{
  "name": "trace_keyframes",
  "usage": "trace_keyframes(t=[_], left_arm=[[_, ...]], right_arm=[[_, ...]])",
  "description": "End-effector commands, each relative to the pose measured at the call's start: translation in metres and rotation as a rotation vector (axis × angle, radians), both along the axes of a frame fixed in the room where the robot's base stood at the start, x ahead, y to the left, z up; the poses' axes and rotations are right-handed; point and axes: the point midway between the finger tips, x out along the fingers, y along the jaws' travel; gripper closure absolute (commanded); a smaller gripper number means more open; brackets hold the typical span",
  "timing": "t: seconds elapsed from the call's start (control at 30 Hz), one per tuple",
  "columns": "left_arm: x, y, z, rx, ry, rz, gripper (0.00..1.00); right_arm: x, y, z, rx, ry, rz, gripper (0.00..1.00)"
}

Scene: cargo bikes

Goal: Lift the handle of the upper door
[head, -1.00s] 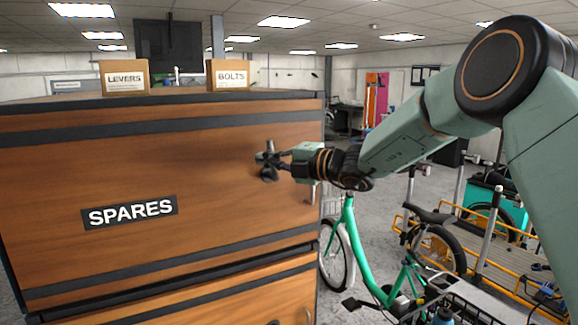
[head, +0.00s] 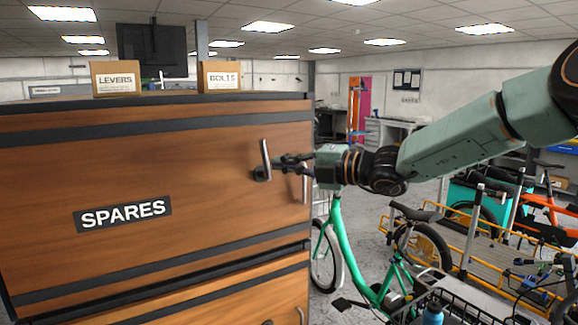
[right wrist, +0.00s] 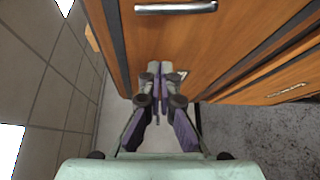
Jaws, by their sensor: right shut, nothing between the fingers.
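The upper door (head: 110,165) is the brown wooden front labelled SPARES in the head view. Near its right edge a silver handle (head: 266,158) stands almost upright above a dark round base (head: 262,174). My right gripper (head: 280,163) reaches in from the right, its fingertips close beside this handle; I cannot tell whether they touch it. In the right wrist view its fingers (right wrist: 160,72) are together with nothing between them. A second silver bar (head: 304,186) is fixed by the door's right edge, just below my gripper. My left gripper is not in view.
A lower door (head: 200,308) sits beneath the upper one. Boxes labelled LEVERS (head: 115,78) and BOLTS (head: 220,75) stand on the cabinet top. A green bicycle (head: 350,245) and a yellow-railed cargo bike (head: 470,262) stand to the right.

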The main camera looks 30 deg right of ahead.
Motion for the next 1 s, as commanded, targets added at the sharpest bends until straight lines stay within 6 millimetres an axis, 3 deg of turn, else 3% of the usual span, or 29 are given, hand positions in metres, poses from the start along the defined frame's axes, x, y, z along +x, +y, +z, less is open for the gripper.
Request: trace_keyframes(t=[0.23,0.8,0.93,1.0], left_arm=[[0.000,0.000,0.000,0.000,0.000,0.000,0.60],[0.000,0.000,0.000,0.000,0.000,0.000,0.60],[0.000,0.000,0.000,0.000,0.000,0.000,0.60],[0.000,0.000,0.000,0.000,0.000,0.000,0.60]], right_arm=[[-0.012,-0.006,0.002,0.000,0.000,0.001,1.00],[-0.013,-0.004,0.001,-0.005,-0.003,0.002,1.00],[-0.011,-0.007,-0.002,-0.096,-0.043,-0.002,1.00],[-0.010,-0.010,-0.013,-0.236,-0.074,-0.006,1.00]])
